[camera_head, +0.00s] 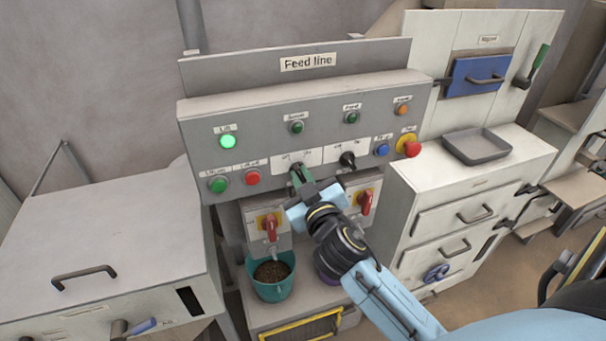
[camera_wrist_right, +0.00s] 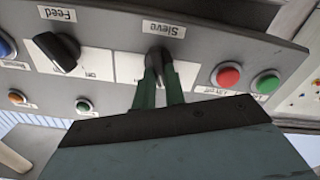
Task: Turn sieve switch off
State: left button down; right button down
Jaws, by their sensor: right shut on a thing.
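The grey "Feed line" panel (camera_head: 307,62) stands in front of me. In the right wrist view, which is upside down, the dark sieve switch knob (camera_wrist_right: 158,54) sits beside its "Sieve" label (camera_wrist_right: 163,29) on a white plate. My right gripper (camera_head: 299,174) reaches the panel from below. Its green fingers (camera_wrist_right: 160,82) are shut on the sieve switch knob and cover much of it, so I cannot tell which position the knob points to. In the head view the gripper hides the knob. My left gripper is not in view.
The black feed knob (camera_head: 347,159) is close to the right of my gripper. A lit green lamp (camera_head: 228,141), a red button (camera_head: 252,177) and a red emergency stop (camera_head: 412,148) are on the panel. Red-handled switches (camera_head: 365,202) and a teal bucket (camera_head: 271,281) are below.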

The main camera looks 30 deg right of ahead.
jog(key=shift+n, duration=0.6)
jog(key=shift+n, duration=0.3)
jog(key=c, duration=1.5)
grip_release()
jog(key=shift+o, duration=0.2)
jog(key=shift+a, duration=0.1)
